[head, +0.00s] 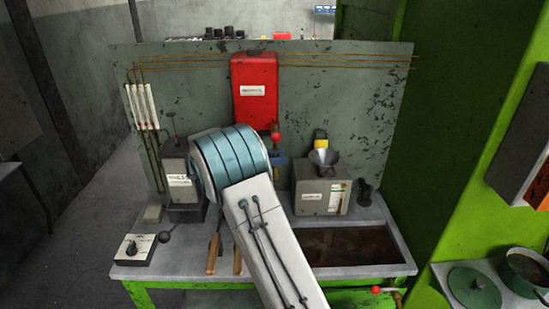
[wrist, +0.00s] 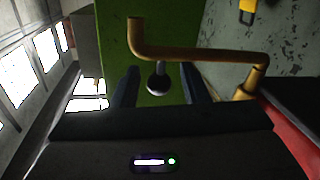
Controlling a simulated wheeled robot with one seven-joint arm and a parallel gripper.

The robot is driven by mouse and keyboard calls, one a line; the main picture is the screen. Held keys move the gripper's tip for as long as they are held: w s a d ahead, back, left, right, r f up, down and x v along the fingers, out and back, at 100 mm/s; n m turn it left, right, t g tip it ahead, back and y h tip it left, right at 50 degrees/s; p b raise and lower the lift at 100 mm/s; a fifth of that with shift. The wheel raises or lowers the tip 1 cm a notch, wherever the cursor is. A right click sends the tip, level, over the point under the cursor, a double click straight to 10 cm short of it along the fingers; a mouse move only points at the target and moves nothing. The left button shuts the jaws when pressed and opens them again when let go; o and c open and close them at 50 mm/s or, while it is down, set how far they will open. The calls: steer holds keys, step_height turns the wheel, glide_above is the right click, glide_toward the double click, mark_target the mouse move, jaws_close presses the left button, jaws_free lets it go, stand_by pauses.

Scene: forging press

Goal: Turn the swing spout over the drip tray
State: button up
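The swing spout (wrist: 205,57) is a bent brass pipe in the wrist view. It runs from an upright joint at the right to a turned end at the upper left. A grey ball knob (wrist: 157,83) on a thin stem hangs from its arm. My gripper (wrist: 160,88) is open, with one dark finger on each side of the knob and visible gaps between. In the head view my arm hides the gripper and the spout. The drip tray (head: 408,262) is probably the sunken basin with a dark brown bottom at the right front of the bench.
A red tank (head: 254,90) hangs on the back panel (head: 335,100). A grey box with a funnel (head: 322,190) stands behind the basin. A control box (head: 135,249) and wooden-handled tools (head: 213,253) are at the left front. A green post (head: 475,140) bounds the right.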

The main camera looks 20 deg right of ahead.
steer(key=w+a+b, duration=0.2)
steer(key=a+b, duration=0.1)
steer(key=a, duration=1)
steer(key=shift+a, duration=0.35)
steer(key=shift+w, duration=0.1)
